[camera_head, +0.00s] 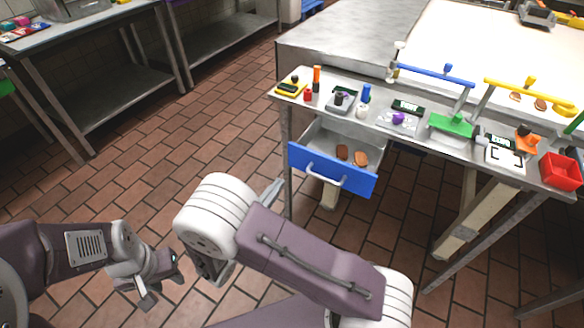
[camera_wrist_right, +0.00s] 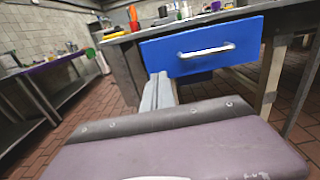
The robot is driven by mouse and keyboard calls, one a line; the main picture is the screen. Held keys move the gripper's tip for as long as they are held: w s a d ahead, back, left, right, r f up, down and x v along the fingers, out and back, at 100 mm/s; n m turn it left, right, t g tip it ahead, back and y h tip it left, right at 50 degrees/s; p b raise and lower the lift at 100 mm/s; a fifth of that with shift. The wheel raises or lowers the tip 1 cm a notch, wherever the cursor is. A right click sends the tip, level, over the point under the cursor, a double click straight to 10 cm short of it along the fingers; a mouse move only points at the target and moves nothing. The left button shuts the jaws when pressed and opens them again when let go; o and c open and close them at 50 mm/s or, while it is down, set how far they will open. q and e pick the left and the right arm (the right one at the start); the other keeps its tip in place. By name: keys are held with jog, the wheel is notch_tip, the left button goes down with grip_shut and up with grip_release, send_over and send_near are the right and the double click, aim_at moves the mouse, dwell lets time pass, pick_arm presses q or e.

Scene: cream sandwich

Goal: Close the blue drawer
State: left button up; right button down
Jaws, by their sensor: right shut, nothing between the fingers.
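The blue drawer (camera_head: 352,179) stands pulled out under the left part of the long work table. Its inside shows from above, with two brown pieces (camera_head: 350,155) lying in it. Its blue front with a pale handle also shows in the right wrist view (camera_wrist_right: 165,52). My right gripper (camera_head: 273,194) is shut and empty, just left of and in front of the drawer front. In the right wrist view its fingers (camera_wrist_right: 158,92) point toward the lower left part of the front; I cannot tell whether they touch. My left gripper (camera_head: 163,285) is low at the left, open and empty, far from the drawer.
The work table (camera_head: 415,130) carries several small items, a blue-handled and a yellow-handled rack, and a red bin (camera_head: 562,171). Table legs flank the drawer. A metal side table (camera_head: 85,45) stands at the left. The tiled floor (camera_head: 150,175) between is clear.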

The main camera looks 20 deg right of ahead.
aim_at(298, 159)
jog(key=x, duration=0.9)
jog(key=shift+s+b, duration=0.1)
jog(key=shift+b, duration=0.25)
jog(key=shift+w+d, duration=0.35)
jog(key=shift+d, duration=0.05)
jog(key=x, duration=1.5)
jog(key=shift+s, duration=0.1)
jog(key=shift+d, duration=0.2)
jog(key=shift+w+r, duration=0.2)
jog(key=shift+w, duration=0.05)
jog(key=shift+r, duration=0.15)
